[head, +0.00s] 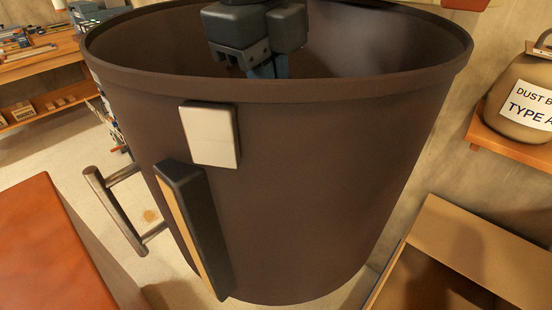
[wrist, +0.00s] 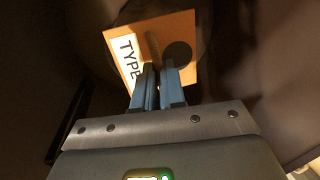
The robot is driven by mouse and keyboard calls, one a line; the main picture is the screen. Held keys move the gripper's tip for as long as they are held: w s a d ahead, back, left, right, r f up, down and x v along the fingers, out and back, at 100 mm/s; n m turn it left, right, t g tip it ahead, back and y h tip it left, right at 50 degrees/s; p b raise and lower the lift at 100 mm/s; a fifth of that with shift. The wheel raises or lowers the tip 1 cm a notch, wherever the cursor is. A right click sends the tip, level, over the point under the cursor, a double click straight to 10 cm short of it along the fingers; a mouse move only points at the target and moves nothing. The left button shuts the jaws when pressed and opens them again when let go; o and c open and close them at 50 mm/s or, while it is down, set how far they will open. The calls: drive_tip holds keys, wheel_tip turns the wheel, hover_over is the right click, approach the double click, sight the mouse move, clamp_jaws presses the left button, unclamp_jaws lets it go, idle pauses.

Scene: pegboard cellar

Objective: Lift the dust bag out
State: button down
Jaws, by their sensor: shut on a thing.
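The dust bag shows in the wrist view as a tan square collar plate (wrist: 178,24) with a dark round hole and a white label reading "TYPE". The bag's body behind the plate is too dark to make out. My gripper (wrist: 158,72) is shut on the dust bag at a narrow upright tab on the plate. In the head view my gripper (head: 266,68) reaches down inside a large brown drum (head: 310,170). The drum's front wall hides the fingertips and the bag there.
A round bag (head: 520,97) labelled "DUST B… TYPE A" sits on a wooden shelf (head: 505,146) at right. An open cardboard box (head: 480,235) stands below it. A red-topped surface (head: 45,245) is at lower left, and a workbench (head: 45,58) at far left.

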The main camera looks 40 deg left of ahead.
drive_tip(key=shift+r, duration=0.1)
wheel_tip(320, 180, up, 18)
drive_tip(key=shift+p, duration=0.45)
idle(0.4)
wheel_tip(320, 180, up, 6)
drive_tip(key=p, duration=0.5)
idle(0.4)
